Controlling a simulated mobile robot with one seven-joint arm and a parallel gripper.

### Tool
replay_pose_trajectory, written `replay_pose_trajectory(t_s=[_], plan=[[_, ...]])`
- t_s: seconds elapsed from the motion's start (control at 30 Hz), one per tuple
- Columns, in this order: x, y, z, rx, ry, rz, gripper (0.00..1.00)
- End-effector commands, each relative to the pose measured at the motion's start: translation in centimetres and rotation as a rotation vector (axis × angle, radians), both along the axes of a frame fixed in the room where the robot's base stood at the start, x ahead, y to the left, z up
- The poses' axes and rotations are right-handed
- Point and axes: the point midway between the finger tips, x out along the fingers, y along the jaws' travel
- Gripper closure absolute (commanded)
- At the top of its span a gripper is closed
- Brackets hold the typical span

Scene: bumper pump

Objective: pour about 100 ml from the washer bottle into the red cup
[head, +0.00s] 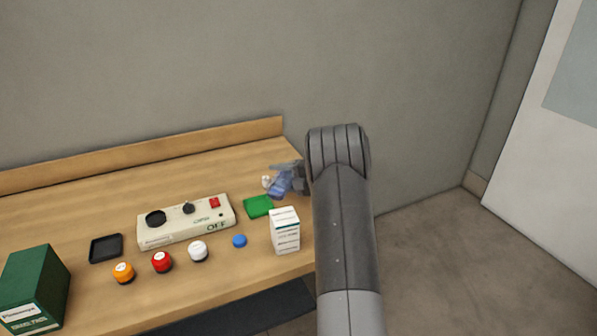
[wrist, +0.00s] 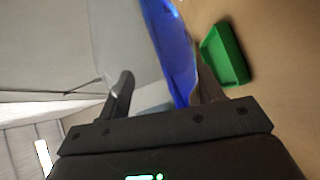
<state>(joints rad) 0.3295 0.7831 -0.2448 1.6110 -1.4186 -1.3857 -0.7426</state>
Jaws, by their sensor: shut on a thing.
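My gripper (head: 297,179) is over the right end of the workbench, partly hidden by my arm. It is shut on a blue translucent bottle, which I take to be the washer bottle (head: 281,186); it looks tilted. In the wrist view, the bottle (wrist: 172,50) shows as a blue shape by the right finger of my gripper (wrist: 165,90). A small white part shows at the bottle's left in the head view. The red cup (head: 162,262) stands near the bench's front edge, between an orange and a white one, well left of my gripper. I cannot see any liquid level.
A green tray (head: 258,206) lies just below and left of the bottle. A white box (head: 285,231) stands near the front right. A beige pump unit (head: 187,221) reading OFF, a black tray (head: 106,248) and a green box (head: 34,286) are farther left. A blue round item (head: 239,241) is near the front.

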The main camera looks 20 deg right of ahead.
Motion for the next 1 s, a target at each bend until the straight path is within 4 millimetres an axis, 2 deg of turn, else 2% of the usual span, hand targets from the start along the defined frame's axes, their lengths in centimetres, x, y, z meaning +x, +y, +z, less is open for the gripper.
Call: replay_pose_trajectory(t_s=[0.1, 0.27, 0.7, 1.0], plan=[[0.0, 0.1, -0.3, -0.013, -0.014, 0.001, 0.72], [-0.1, 0.2, -2.6, -0.142, -0.149, -0.001, 0.72], [-0.5, 0.5, -2.5, -0.243, -0.257, -0.001, 0.72], [-0.5, 0.4, -2.5, -0.245, -0.261, -0.001, 0.72]])
